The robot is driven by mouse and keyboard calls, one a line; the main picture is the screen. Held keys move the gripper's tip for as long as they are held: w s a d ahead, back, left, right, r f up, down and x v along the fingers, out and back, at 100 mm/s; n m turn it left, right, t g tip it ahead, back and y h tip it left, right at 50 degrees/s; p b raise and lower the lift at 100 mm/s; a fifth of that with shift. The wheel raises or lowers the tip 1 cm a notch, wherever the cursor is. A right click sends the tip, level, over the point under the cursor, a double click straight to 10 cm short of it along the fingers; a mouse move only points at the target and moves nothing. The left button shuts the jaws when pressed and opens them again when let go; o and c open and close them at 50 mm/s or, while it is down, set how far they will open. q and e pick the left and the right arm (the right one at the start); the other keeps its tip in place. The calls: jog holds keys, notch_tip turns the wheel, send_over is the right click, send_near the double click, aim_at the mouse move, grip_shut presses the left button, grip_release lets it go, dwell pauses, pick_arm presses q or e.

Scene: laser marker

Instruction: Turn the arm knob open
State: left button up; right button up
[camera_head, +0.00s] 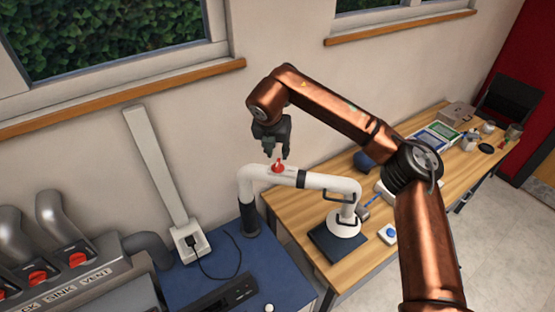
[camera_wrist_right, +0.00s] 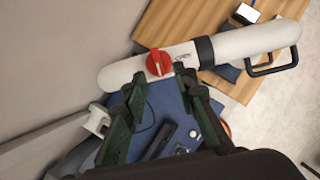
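The arm knob (camera_head: 278,167) is a red knob on top of the white extraction arm (camera_head: 318,181), which arches from the blue surface to a hood over the dark plate. In the right wrist view the knob (camera_wrist_right: 159,63) shows close up, with dark lettering beside it on the tube. My right gripper (camera_head: 276,156) points down just above the knob in the head view. Its fingers (camera_wrist_right: 160,90) are spread apart with nothing between them in the wrist view; I cannot tell if either touches the knob. My left gripper is not in view.
A blue-topped bench (camera_head: 210,265) stands at the lower middle. A wooden table (camera_head: 290,215) to its right holds the hood, a dark plate (camera_head: 325,243) and several small items. Red knobs (camera_head: 38,277) sit on a grey panel at left. The wall is close behind.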

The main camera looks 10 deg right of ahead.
aim_at(278, 163)
jog(key=x, duration=0.2)
jog(key=p+x, duration=0.1)
jog(key=x, duration=0.4)
jog(key=shift+a+p, duration=0.3)
jog(key=shift+c, duration=0.2)
grip_shut()
